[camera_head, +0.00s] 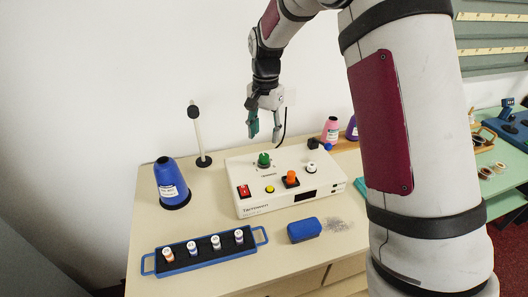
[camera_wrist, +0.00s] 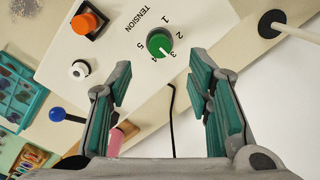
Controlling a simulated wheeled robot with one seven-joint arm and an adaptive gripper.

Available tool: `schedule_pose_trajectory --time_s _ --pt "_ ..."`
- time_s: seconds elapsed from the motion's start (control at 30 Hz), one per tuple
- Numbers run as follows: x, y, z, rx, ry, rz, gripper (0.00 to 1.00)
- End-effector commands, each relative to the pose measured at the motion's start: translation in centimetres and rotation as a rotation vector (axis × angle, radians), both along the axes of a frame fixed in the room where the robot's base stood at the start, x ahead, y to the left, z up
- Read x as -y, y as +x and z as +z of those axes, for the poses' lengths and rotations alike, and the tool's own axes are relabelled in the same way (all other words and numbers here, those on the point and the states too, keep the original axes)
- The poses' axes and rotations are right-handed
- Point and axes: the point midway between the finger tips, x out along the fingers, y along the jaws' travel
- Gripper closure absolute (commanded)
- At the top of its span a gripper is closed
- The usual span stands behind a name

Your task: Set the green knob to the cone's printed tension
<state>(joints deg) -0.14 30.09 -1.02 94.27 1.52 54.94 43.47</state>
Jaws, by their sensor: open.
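The green knob (camera_head: 264,159) sits on the top of a white control box (camera_head: 240,175). In the wrist view the green knob (camera_wrist: 160,42) has a TENSION scale around it, with 1, 2, 3 and 5 readable. Its white mark points down-right, near 3 and 4; the exact setting is unclear. A blue cone (camera_head: 170,180) with a white label stands on a black base left of the box; its print is too small to read. My gripper (camera_head: 264,128) is open and empty above the knob, not touching it. Its fingers (camera_wrist: 162,85) also show in the wrist view.
A blue tray (camera_head: 207,262) with small spools and a blue block (camera_head: 304,230) lie in front. A thin post (camera_head: 198,135) stands behind.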

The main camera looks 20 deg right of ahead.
Motion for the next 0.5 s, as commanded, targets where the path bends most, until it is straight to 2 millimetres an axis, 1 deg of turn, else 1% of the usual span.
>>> schedule_pose_trajectory --time_s 0.03,0.23,0.33,0.5 --pt "0.0 -0.2 -1.1 -0.006 0.0 0.0 0.54" --pt "-0.1 -0.1 -4.8 -0.005 0.001 0.0 0.54" --pt "-0.1 -0.1 -6.2 -0.004 0.001 0.001 0.54" --pt "-0.1 0.0 -7.6 -0.001 0.0 0.001 0.54"
